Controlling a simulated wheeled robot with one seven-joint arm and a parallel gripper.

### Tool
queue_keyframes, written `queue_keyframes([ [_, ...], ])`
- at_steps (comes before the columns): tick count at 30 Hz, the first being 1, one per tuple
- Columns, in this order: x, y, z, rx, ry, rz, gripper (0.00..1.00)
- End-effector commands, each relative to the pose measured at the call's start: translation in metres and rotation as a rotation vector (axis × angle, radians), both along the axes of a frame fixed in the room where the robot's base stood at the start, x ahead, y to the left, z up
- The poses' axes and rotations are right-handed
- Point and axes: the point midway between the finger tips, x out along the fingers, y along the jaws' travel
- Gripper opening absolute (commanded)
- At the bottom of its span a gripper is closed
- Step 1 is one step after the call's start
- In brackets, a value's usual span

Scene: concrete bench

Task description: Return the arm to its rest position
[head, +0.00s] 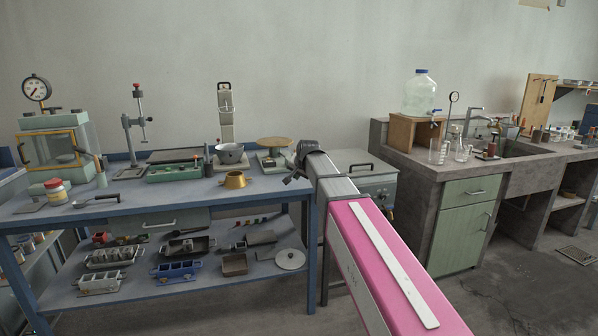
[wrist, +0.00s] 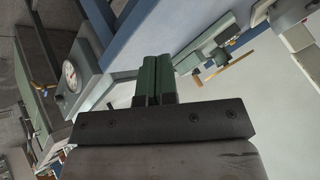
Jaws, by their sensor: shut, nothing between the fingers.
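My arm, with a pink and grey link, reaches from the lower right of the head view toward the blue table's right end. My gripper (head: 292,180) shows small at the arm's far end, near that end of the table. In the wrist view my gripper (wrist: 154,62) has its two green fingers side by side and shut, with nothing held. Part of the grey box on a stand behind the arm is hidden.
A grey lidded box (head: 362,178) stands right of the table. The concrete bench (head: 408,160) is farther right, with open floor before it.

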Motion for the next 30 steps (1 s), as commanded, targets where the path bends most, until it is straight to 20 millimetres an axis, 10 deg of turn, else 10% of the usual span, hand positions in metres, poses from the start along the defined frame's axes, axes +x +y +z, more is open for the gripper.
queue_keyframes([
  [11,-0.071,-0.066,-0.115,-0.141,0.155,0.064,0.00],
  [21,-0.193,-0.143,-0.240,-0.288,0.389,0.194,0.00],
  [30,-0.293,-0.187,-0.304,-0.349,0.564,0.310,0.00],
])
